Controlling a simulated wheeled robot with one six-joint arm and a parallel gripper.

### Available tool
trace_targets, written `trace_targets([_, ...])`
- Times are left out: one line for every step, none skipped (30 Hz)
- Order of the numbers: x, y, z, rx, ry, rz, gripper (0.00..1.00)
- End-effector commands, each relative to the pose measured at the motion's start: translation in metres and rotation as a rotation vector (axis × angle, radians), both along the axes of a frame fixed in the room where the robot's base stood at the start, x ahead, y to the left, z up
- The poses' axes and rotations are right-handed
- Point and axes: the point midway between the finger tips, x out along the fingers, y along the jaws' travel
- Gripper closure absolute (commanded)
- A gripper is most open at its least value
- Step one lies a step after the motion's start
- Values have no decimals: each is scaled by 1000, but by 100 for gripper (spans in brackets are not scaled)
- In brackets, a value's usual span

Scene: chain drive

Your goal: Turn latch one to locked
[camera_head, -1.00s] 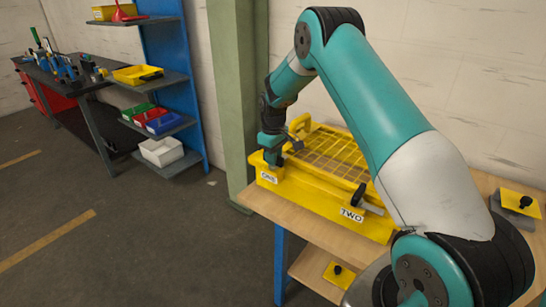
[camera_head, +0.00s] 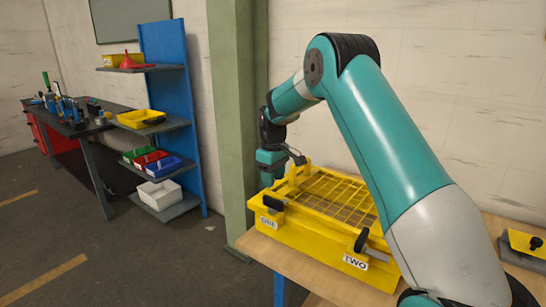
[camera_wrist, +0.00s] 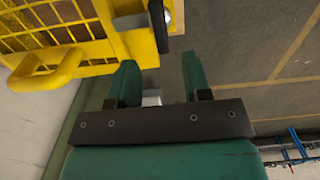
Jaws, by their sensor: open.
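The yellow box (camera_head: 310,239) with a mesh lid (camera_head: 335,198) stands on a wooden table. Latch one, a dark handle (camera_head: 272,203), sits at the box's front-left corner above the ONE label (camera_head: 268,222). Its dark rounded end (camera_wrist: 160,25) shows in the wrist view beside the box edge. Latch two (camera_head: 361,241) is a dark handle above the TWO label (camera_head: 355,262). My gripper (camera_head: 270,182) is above and behind latch one, apart from it. In the wrist view my gripper (camera_wrist: 158,80) is open, with nothing between its fingers.
A yellow lid handle (camera_wrist: 50,70) rises close to my fingers. A green pillar (camera_head: 233,120) stands left of the table. A yellow plate with a dark knob (camera_head: 535,243) lies at the right. Shelves with bins (camera_head: 160,193) and a workbench stand farther left, with open floor before them.

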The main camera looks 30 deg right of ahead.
Motion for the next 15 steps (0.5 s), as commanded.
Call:
trace_targets([1, 0, 12, -1, -6, 0, 55])
trace_targets([1, 0, 20, -1, -6, 0, 55])
trace_targets([0, 0, 30, -1, -5, 0, 55])
trace_targets([0, 0, 37, -1, -5, 0, 55])
trace_targets([1, -1, 44, -1, -5, 0, 55])
trace_targets([0, -1, 52, -1, -4, 0, 55])
trace_targets([0, -1, 58, -1, -4, 0, 55])
trace_targets([0, 0, 63, -1, -3, 0, 55])
trace_targets([0, -1, 70, 0, -2, 0, 55])
trace_targets([0, -1, 74, 0, -2, 0, 55])
trace_targets([0, -1, 77, -1, -1, 0, 55])
trace_targets([0, -1, 81, 0, 0, 0, 55])
trace_targets([0, -1, 84, 0, 0, 0, 55])
trace_targets([0, -1, 86, 0, 0, 0, 55])
trace_targets([0, -1, 88, 0, 0, 0, 55])
